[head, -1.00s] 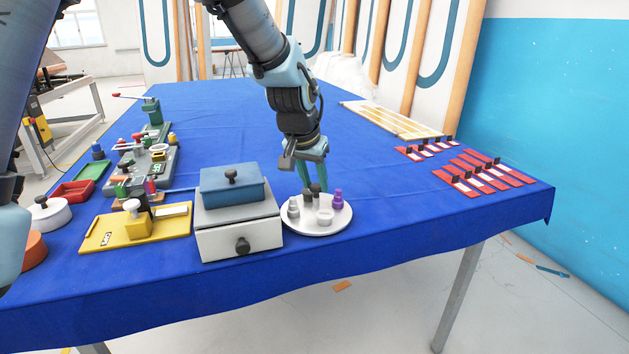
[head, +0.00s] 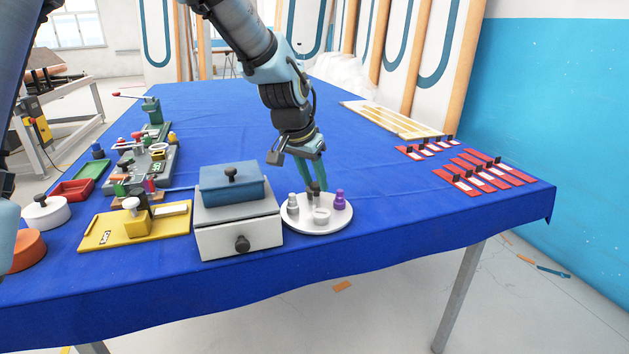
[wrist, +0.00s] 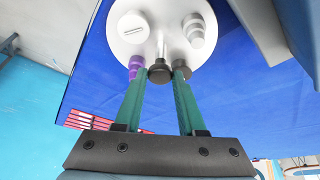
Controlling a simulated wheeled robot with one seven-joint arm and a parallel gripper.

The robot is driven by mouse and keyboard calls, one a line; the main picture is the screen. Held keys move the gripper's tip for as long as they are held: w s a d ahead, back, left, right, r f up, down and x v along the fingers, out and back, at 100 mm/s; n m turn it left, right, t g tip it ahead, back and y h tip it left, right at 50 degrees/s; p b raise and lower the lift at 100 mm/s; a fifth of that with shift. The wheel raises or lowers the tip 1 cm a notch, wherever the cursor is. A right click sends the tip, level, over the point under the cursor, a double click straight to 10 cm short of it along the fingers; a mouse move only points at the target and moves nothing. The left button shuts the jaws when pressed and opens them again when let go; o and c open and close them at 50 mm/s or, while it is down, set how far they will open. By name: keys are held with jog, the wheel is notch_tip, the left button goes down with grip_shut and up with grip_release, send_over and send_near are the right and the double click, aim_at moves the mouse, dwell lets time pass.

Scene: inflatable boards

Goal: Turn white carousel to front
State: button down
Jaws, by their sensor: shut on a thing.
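The white carousel (head: 302,225) is a round plate at the table's near edge, right of the drawer box. On it stand a grey bottle (head: 293,203) at left, a white cup (head: 321,216) in front, a purple bottle (head: 340,200) at right, and dark-topped pegs at the back. My gripper (head: 316,186) reaches down from behind with green fingers, shut around a dark knob (wrist: 160,72). In the wrist view, the carousel plate (wrist: 130,52) is beyond the fingertips. The purple bottle is partly hidden by one finger, and a second dark top (wrist: 180,66) is by the other finger.
The white drawer box (head: 215,242) with a blue lidded box (head: 232,188) stands close left of the carousel. A yellow tray (head: 105,232) lies farther left. Red cards (head: 478,175) lie at right. The blue cloth between carousel and cards is clear.

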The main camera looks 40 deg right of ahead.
jog(key=shift+w+m+g, duration=0.2)
jog(key=shift+m+g, duration=0.4)
jog(key=shift+m, duration=1.1)
jog(key=shift+w+m+g+p, duration=0.15)
jog(key=shift+m+g+p, duration=0.6)
jog(key=shift+m, duration=1.35)
jog(key=shift+w+d+m+g+y+p, duration=0.1)
jog(key=shift+m+g+y+p, duration=0.25)
jog(key=shift+m, duration=0.75)
jog(key=shift+m+g+y+p, duration=0.15)
jog(key=shift+m+g+p, duration=0.4)
jog(key=shift+m, duration=0.55)
jog(key=shift+d+m+y+p, duration=0.1)
jog(key=shift+m+y+p, duration=0.5)
jog(key=shift+m, duration=0.9)
jog(key=shift+m+g, duration=0.25)
jog(key=shift+m, duration=0.25)
jog(key=shift+c, duration=2.4)
grip_release()
jog(key=shift+w, duration=0.15)
